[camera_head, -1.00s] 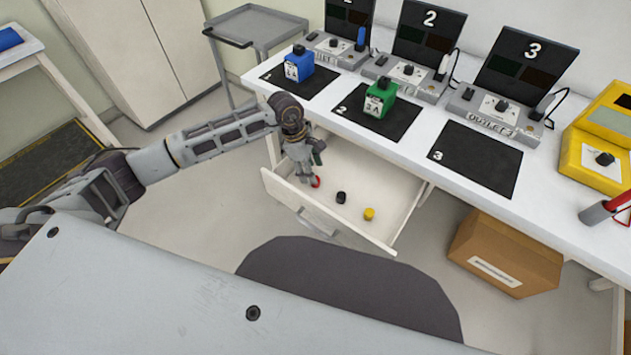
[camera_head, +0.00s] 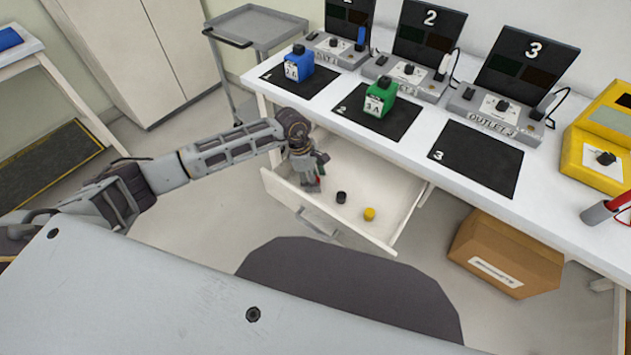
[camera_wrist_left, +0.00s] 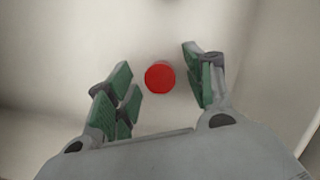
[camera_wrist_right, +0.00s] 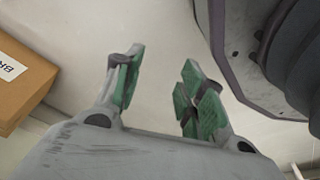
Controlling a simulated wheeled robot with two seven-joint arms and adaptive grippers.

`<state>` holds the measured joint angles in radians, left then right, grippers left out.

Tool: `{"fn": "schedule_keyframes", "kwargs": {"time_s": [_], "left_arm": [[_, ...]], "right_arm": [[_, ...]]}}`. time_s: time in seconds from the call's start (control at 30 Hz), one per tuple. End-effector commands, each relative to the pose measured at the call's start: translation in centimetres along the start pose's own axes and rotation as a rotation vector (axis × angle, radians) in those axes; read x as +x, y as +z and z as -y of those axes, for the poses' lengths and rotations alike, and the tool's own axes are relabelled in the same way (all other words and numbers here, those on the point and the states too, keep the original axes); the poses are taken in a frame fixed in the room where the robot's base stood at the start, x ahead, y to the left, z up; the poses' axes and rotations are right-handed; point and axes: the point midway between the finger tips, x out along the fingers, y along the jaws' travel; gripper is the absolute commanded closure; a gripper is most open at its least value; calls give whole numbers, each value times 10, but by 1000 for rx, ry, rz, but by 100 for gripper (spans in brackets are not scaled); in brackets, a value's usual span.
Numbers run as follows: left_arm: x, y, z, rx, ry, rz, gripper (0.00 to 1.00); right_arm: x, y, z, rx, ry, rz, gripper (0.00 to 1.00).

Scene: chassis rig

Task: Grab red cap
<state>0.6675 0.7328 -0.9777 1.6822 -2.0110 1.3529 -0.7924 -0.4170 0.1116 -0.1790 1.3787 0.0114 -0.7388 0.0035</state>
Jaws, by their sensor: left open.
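The red cap (camera_wrist_left: 160,77) lies on the drawer floor in the left wrist view, between and slightly beyond the fingertips of my left gripper (camera_wrist_left: 157,82). The gripper is open, with a gap on both sides of the cap. In the head view my left gripper (camera_head: 314,182) points down into the left end of the open drawer (camera_head: 375,209) and hides most of the red cap. My right gripper (camera_wrist_right: 158,78) is open and empty over the floor in the right wrist view.
A black cap (camera_head: 341,197) and a yellow cap (camera_head: 369,214) lie in the drawer to the right. A cardboard box (camera_head: 505,254) stands on the floor at right.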

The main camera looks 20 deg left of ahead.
Motion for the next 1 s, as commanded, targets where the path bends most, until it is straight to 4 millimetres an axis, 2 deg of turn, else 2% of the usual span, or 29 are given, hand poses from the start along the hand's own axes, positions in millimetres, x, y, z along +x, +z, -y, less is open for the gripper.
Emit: {"fn": "schedule_keyframes", "kwargs": {"time_s": [0.3, 0.5, 0.6, 1.0], "left_arm": [[0, 0, 0, 0, -1, 0, 48], [0, 0, 0, 0, -1, 0, 74], [0, 0, 0, 0, -1, 0, 84], [-2, 1, 0, 0, 0, 0, 84]], "right_arm": [[2, 7, 0, 0, 0, 11, 60], [2, 2, 0, 0, 1, 6, 60], [2, -2, -1, 0, 2, 1, 60], [1, -7, -2, -1, 3, -6, 60]]}}
